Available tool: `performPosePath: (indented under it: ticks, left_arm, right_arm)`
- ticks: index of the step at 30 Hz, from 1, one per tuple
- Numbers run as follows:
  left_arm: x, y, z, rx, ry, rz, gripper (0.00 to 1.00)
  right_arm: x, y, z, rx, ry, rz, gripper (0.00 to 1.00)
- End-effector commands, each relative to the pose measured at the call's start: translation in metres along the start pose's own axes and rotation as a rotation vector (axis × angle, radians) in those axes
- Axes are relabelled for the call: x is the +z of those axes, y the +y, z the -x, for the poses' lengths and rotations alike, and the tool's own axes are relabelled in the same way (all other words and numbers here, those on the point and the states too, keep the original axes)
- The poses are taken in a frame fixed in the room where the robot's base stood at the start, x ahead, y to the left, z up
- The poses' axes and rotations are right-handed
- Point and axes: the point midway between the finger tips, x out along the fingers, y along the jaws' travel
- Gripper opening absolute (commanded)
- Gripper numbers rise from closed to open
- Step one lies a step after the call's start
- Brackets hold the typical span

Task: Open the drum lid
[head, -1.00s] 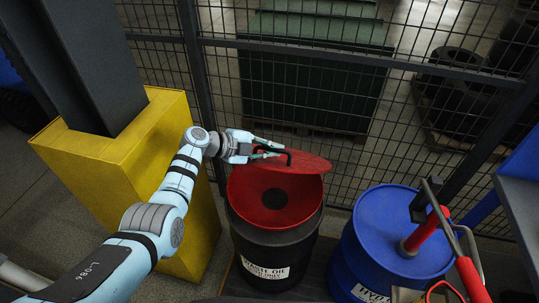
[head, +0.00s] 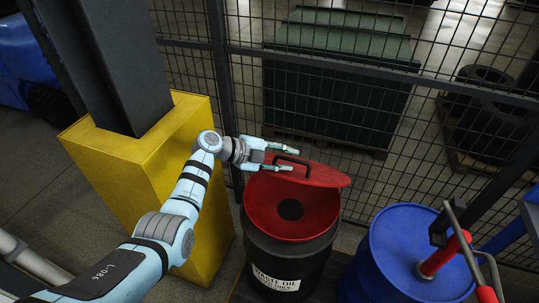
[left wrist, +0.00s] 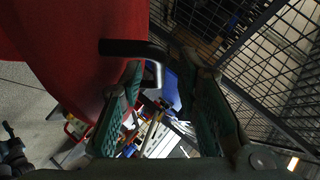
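The black drum (head: 290,255) has a white "WASTE OIL" label and a red funnel top (head: 265,205) with a dark round hole. Its red lid (head: 325,175) stands raised and tilted at the back, so the funnel is uncovered. A black handle (head: 293,160) sits on the lid. My left gripper (head: 284,158) is at the handle, its fingers spread apart. In the left wrist view, the open fingers (left wrist: 165,80) lie either side of the handle's end (left wrist: 140,50), with the red lid (left wrist: 75,45) at the left. Contact with the handle cannot be told. My right gripper is not in view.
A blue drum (head: 395,250) with a red and grey pump stands at the right. A yellow post guard (head: 150,150) is behind my left arm. A wire mesh fence (head: 400,120) closes off the back, with a green container (head: 335,85) beyond it.

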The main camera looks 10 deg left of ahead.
Motion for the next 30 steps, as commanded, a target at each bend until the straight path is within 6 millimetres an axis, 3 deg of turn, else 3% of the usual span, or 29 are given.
performPosePath:
  ticks: [6,10,20,23,25,27,29,30]
  left_arm:
    - [0.001,0.001,0.061,0.001,-0.006,-0.004,0.3]
    - [0.001,0.0,0.087,0.002,-0.003,-0.002,0.3]
    - [-0.001,0.0,0.098,0.002,0.0,-0.001,0.3]
    - [-0.001,-0.002,0.096,-0.026,0.01,-0.003,0.14]
    - [-0.003,-0.012,0.091,-0.128,0.042,-0.004,0.03]
    - [0.004,-0.029,0.089,-0.334,0.063,0.021,0.0]
    - [0.03,-0.037,0.096,-0.57,0.015,0.108,0.0]
    - [0.066,-0.018,0.102,-0.715,-0.077,0.24,0.0]
  right_arm:
    - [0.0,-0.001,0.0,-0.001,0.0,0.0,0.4]
    - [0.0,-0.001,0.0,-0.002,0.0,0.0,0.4]
    - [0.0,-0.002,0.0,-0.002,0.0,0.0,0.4]
    - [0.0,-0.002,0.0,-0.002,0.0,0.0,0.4]
    - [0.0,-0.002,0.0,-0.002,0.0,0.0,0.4]
    - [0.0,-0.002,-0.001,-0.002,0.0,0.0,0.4]
    - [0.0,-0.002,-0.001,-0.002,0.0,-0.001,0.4]
    - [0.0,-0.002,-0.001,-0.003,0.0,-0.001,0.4]
